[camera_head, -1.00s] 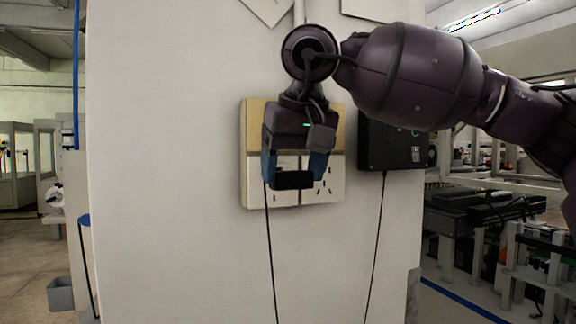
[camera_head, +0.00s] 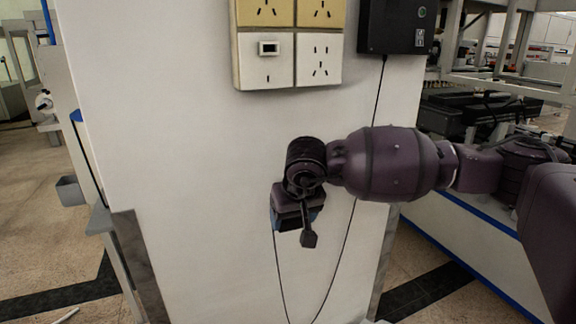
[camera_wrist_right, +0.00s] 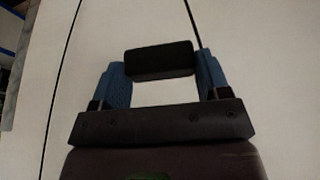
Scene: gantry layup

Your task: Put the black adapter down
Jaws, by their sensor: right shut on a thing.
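My right gripper (camera_head: 296,222) is low in front of the white wall, below the socket panel (camera_head: 318,60). In the right wrist view its two blue fingers (camera_wrist_right: 162,72) are shut on the black adapter (camera_wrist_right: 160,58), one at each end of it. In the head view the adapter is hidden behind the gripper and wrist. A thin black cable (camera_head: 281,270) hangs below the gripper and loops up to the black wall box (camera_head: 393,26). My left gripper is not in view.
The wall (camera_head: 180,130) around the gripper is bare. A grey bin (camera_head: 70,191) is at the left, by the wall's edge. A workbench (camera_head: 480,245) with dark equipment stands at the right. Speckled floor shows on both sides.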

